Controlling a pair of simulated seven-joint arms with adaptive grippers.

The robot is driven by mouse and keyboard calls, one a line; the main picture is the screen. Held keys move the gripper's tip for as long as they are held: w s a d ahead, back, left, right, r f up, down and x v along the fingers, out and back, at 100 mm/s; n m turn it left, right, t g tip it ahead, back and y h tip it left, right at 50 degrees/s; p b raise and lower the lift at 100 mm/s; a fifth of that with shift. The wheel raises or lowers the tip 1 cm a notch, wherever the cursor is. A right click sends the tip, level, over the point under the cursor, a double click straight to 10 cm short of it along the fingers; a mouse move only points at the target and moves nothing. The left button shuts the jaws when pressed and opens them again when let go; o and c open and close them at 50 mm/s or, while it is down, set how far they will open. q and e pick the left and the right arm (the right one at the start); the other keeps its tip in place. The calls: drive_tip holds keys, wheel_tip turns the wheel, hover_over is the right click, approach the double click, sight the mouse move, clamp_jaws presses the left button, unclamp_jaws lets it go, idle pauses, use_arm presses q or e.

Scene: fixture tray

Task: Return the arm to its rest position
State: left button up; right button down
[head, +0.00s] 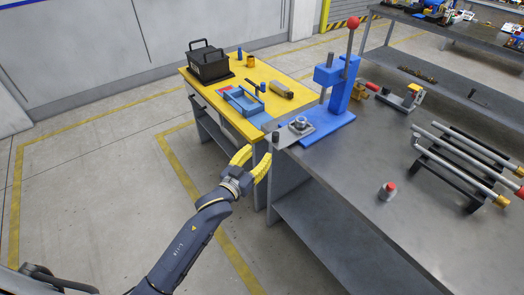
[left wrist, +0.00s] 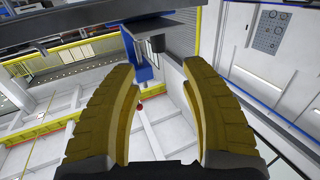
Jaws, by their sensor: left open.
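My left gripper (head: 252,165) has yellow ridged fingers and sits in front of the corner where the yellow bench meets the grey bench. In the left wrist view its two fingers (left wrist: 162,95) stand wide apart with nothing between them. The left arm reaches up from the lower left of the head view. My right gripper is in neither view. A blue press (head: 337,95) with a red knob stands on the grey bench, to the right of and beyond the left gripper. The blue fixture tray (head: 243,101) lies on the yellow bench.
The yellow bench (head: 228,112) also holds a black case (head: 208,66) and small parts. The grey bench (head: 350,175) holds a rack of rods (head: 462,160) and a red-topped piece (head: 387,191). Open floor (head: 100,170) lies left of the left arm.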

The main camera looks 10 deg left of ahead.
use_arm(q)
drive_tip(key=shift+s, duration=0.2)
idle(0.4)
